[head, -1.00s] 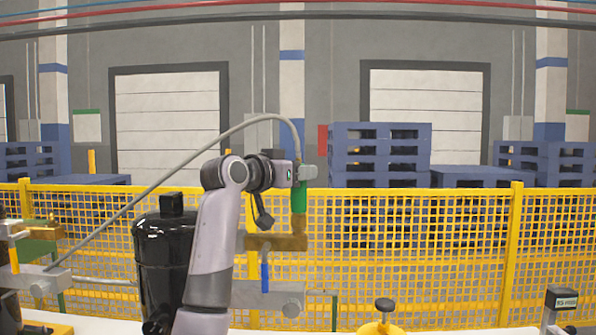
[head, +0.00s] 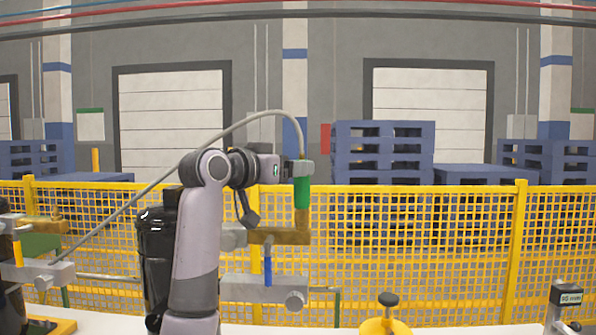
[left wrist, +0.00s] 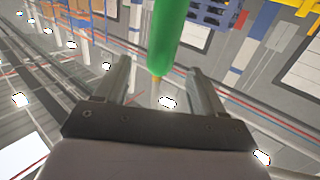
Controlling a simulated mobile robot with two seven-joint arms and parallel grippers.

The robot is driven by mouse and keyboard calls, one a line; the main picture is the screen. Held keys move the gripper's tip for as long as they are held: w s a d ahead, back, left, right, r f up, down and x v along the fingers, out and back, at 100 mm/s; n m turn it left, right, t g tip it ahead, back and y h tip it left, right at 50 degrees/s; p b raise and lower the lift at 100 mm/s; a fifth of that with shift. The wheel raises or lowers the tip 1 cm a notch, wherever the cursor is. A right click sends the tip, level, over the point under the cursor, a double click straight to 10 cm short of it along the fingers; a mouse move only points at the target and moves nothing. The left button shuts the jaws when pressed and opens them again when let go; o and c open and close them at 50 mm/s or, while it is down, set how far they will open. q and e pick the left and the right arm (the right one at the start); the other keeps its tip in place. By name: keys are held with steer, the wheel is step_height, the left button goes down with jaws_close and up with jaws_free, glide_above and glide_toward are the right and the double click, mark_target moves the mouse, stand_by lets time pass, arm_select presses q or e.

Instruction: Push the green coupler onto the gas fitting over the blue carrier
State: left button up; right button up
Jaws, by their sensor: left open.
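The green coupler (head: 302,193) stands upright on the upturned end of the brass gas fitting (head: 280,237); their lower edges meet, but I cannot tell how deep the joint is. A grey hose (head: 215,137) arches into the coupler's top. My left gripper (head: 300,170) is at the coupler's upper end, reaching in from the left. In the left wrist view its two fingers (left wrist: 157,82) are spread wide, with the green coupler (left wrist: 168,38) showing between and beyond them, apart from both. My right gripper is out of view.
A black cylinder (head: 155,245) stands behind my left arm. A grey bar (head: 250,290) with a round end lies below the fitting. A yellow piece with a dark knob (head: 387,299) is at the bottom, and a labelled post (head: 564,297) at right. Yellow mesh fence (head: 420,220) runs behind.

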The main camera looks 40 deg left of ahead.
arm_select(q)
steer(key=shift+s, duration=1.45)
